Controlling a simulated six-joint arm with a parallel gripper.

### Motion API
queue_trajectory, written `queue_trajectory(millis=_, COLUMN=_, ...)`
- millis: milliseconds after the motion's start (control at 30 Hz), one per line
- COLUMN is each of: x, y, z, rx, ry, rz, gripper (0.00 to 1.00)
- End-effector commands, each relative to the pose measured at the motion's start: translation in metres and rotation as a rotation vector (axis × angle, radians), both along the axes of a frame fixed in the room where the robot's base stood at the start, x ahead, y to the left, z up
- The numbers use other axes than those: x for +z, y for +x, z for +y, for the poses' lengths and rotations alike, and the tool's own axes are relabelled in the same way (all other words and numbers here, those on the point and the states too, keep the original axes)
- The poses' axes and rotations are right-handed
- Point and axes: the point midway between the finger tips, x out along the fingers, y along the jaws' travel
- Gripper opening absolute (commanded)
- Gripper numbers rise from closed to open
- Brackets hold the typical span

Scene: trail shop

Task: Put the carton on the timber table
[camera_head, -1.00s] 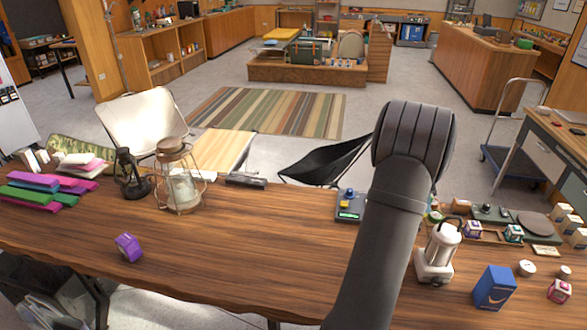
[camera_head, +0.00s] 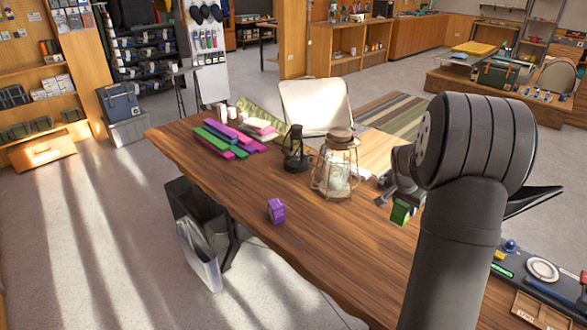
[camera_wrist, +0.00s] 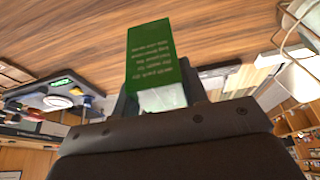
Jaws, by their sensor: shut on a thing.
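My gripper (camera_head: 394,200) is shut on a small green carton (camera_head: 400,212), which hangs from the jaws above the brown wooden table (camera_head: 320,235). In the wrist view the green carton (camera_wrist: 152,52) juts out from between the fingers (camera_wrist: 160,98), with pale print on its face and the wooden tabletop (camera_wrist: 70,50) behind it. My arm hides part of the table's right side. A gap between carton and tabletop seems to show, but its height is hard to judge.
A wire-caged lantern (camera_head: 337,175) and a black lantern (camera_head: 295,152) stand left of the gripper. A purple box (camera_head: 276,211) lies near the front edge. Coloured bars (camera_head: 222,140) lie at the far left. The front-middle tabletop is clear.

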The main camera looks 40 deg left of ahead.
Motion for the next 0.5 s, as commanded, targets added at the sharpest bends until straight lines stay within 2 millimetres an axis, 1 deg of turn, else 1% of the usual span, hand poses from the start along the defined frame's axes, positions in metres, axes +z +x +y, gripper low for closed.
queue_trajectory(millis=33, x=0.001, y=-0.016, z=0.024, rx=0.066, ry=0.000, rz=-0.003, gripper=0.14)
queue_trajectory(millis=100, x=0.002, y=-0.036, z=0.050, rx=0.148, ry=0.000, rz=-0.008, gripper=0.14)
queue_trajectory(millis=200, x=0.002, y=-0.063, z=0.081, rx=0.249, ry=0.000, rz=-0.013, gripper=0.14)
queue_trajectory(millis=333, x=0.003, y=-0.089, z=0.108, rx=0.343, ry=0.001, rz=-0.020, gripper=0.14)
queue_trajectory(millis=400, x=0.003, y=-0.098, z=0.116, rx=0.377, ry=0.001, rz=-0.022, gripper=0.14)
queue_trajectory(millis=500, x=0.001, y=-0.107, z=0.125, rx=0.403, ry=0.000, rz=-0.023, gripper=0.14)
